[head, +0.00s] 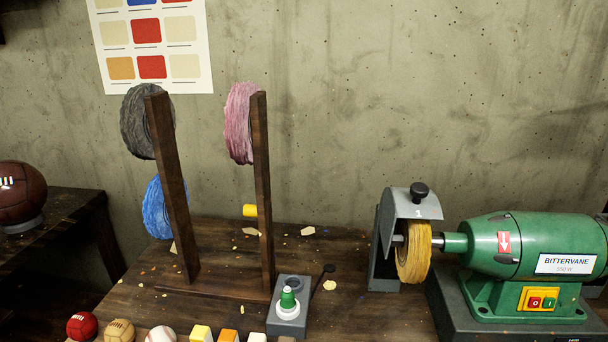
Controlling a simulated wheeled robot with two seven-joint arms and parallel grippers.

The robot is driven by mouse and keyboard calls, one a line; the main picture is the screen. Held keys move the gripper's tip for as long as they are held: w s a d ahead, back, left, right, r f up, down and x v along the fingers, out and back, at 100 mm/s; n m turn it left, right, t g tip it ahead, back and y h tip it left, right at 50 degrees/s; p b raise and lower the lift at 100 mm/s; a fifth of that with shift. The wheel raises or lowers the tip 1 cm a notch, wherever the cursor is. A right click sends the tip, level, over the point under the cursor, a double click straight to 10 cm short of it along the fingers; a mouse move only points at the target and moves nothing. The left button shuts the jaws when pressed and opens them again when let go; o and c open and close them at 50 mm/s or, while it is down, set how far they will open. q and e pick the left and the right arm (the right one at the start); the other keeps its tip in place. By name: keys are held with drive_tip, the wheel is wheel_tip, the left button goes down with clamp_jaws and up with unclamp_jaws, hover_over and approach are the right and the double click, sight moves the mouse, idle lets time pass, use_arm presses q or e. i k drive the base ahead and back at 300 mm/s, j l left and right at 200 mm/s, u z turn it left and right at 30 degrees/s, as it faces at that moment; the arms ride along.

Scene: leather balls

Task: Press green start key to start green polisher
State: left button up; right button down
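The green polisher (535,245) stands at the right on a dark base, with a label reading BITTERVANE and a red plate with a white arrow. A yellow switch plate (537,290) on its foot carries a red key (534,303) at the left and the green start key (548,303) at the right. A yellow buffing wheel (414,258) sits on the shaft under a grey guard (409,203). I cannot tell from this one frame whether the wheel turns. Neither of my grippers is in view.
A wooden rack (175,190) holds grey, pink and blue wheels. A grey block (289,312) with a green-topped piece stands before it. Small balls and blocks line the front edge. A brown ball (20,192) sits on a side table. Bench space left of the guard is mostly clear.

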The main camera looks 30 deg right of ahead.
sight(548, 302)
drive_tip(key=z, duration=2.4)
